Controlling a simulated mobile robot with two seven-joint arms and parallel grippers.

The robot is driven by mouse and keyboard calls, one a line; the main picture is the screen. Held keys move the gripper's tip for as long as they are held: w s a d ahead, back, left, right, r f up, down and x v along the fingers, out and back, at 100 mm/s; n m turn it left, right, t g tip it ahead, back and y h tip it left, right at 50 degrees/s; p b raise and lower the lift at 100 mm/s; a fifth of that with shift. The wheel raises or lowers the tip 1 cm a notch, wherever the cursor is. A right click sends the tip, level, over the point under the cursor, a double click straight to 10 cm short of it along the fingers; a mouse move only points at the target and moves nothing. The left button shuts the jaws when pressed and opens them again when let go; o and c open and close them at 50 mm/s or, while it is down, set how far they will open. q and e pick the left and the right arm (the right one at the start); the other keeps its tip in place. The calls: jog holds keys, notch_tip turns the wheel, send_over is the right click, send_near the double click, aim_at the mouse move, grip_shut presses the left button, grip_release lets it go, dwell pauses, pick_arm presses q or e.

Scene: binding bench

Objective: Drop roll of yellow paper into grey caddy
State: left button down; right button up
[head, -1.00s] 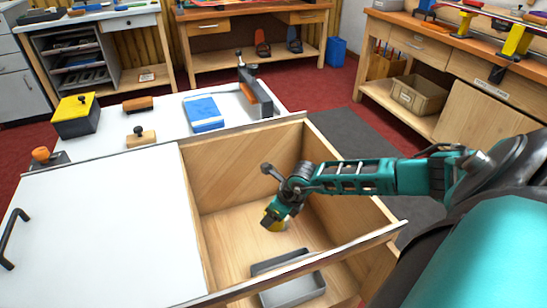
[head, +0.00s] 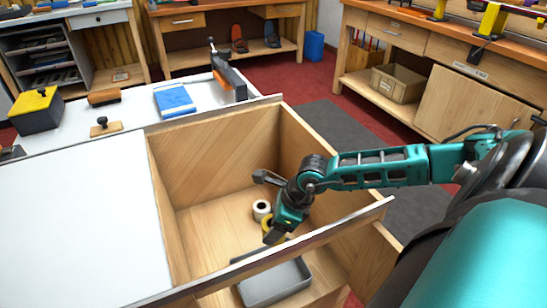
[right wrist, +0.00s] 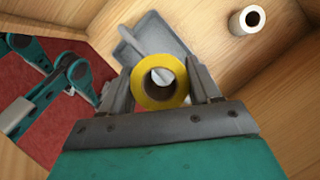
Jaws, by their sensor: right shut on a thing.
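The roll of yellow paper (head: 266,225) is held in my right gripper (head: 271,236), inside an open wooden compartment. In the right wrist view the yellow roll (right wrist: 160,95) sits between the two fingers (right wrist: 160,92), its round end facing the camera. The grey caddy (head: 275,283) is a shallow open tray on the compartment floor, near the front edge in the head view. The roll is above the floor and apart from the caddy. In the right wrist view the caddy (right wrist: 168,32) lies beyond the roll and is partly hidden by it.
A white roll (head: 261,210) stands on the compartment floor beside my right gripper. The compartment's wooden walls and front rail (head: 300,244) surround the caddy. A white bench top (head: 75,215) lies to the left, with a blue pad (head: 175,100) behind.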

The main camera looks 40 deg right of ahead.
pick_arm(q)
jog(key=shift+w+d+r+b, duration=0.1)
jog(key=shift+w+d+b, duration=0.15)
jog(key=shift+d+b, duration=0.25)
pick_arm(e)
jog(key=shift+f, duration=0.85)
jog(key=o, duration=1.1)
pick_arm(q)
jog(key=shift+a, duration=0.15)
jog(key=r+p, duration=0.1)
jog(key=p, duration=0.1)
jog(key=a+p, duration=0.1)
jog(key=p, duration=0.2)
jog(key=shift+s+a+r, duration=0.2)
jog(key=shift+s+r, duration=0.1)
jog(key=shift+r, duration=0.1)
pick_arm(e)
jog(key=v, duration=1.3)
